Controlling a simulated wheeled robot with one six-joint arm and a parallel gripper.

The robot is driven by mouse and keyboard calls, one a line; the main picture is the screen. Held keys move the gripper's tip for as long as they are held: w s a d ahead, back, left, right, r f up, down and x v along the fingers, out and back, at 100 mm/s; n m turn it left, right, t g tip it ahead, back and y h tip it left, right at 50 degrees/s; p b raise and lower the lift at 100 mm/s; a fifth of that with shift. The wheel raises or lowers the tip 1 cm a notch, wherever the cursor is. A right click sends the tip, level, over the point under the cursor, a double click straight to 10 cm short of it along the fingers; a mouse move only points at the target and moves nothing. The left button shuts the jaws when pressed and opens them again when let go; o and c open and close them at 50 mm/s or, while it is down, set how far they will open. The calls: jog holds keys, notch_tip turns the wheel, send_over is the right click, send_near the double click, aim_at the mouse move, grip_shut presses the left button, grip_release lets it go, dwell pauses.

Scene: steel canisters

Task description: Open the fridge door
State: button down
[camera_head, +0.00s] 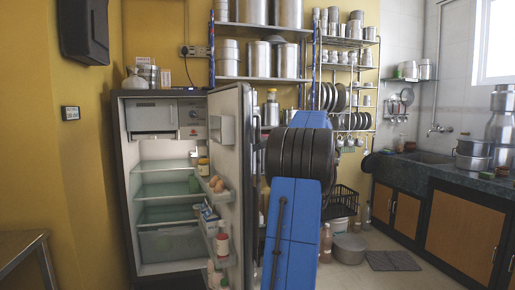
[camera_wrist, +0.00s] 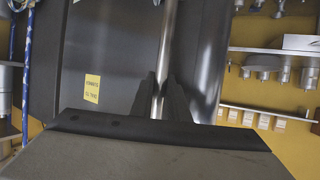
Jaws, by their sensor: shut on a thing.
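The fridge (camera_head: 163,149) stands at the left in the head view, with its lit shelves exposed. Its door (camera_head: 232,160) is swung wide open toward the right, its inner side with racks facing left. In the wrist view the dark outer face of the door (camera_wrist: 115,70) carries a small yellow label. A shiny round metal handle bar (camera_wrist: 170,45) runs along it. My gripper (camera_wrist: 162,82) is shut on this bar, one dark finger on each side. In the head view my gripper is hidden, while my blue arm shows right beside the door.
Door racks hold eggs (camera_head: 216,184) and bottles (camera_head: 222,240). Behind the door and arm stand metal shelves with steel canisters (camera_head: 257,58). A black crate (camera_head: 341,203) and a steel pot (camera_head: 349,248) sit on the floor at right. A counter (camera_head: 440,172) lines the right wall.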

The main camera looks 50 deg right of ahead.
jog(key=shift+w, duration=0.1)
jog(key=c, duration=2)
grip_release()
jog(key=shift+w, duration=0.1)
jog(key=v, duration=1.7)
jog(key=shift+s, duration=0.2)
jog(key=shift+r, duration=0.1)
